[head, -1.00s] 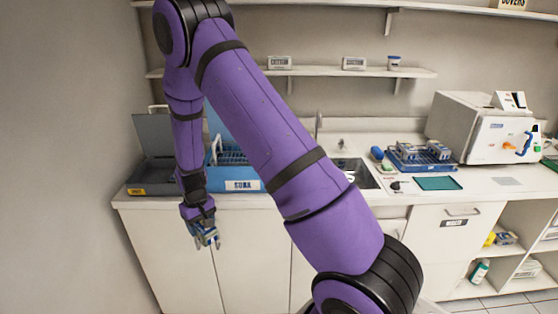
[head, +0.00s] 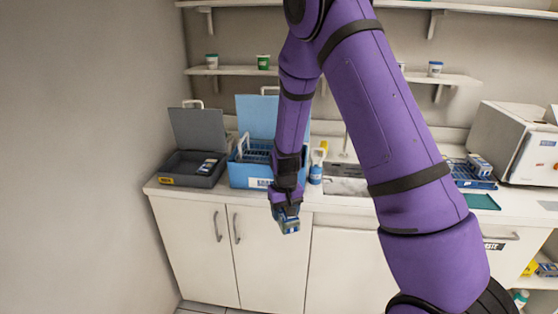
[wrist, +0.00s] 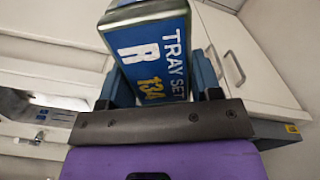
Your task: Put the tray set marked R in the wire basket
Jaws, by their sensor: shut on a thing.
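My gripper (head: 286,207) is shut on the tray set (head: 289,222), a blue and grey block. The gripper hangs in front of the counter's front edge, near the blue tub. The blue tub (head: 238,178) stands open with blue wirework (head: 256,153) inside, partly hidden by my arm. A blue wire rack (head: 466,179) with a similar block in it stands at the right beside the white machine.
An open dark grey box (head: 180,178) left of the tub holds a small blue and white item (head: 208,167). A blue bottle (head: 316,174) stands right of the tub, before the sink (head: 345,186). The white machine (head: 520,145) fills the right end.

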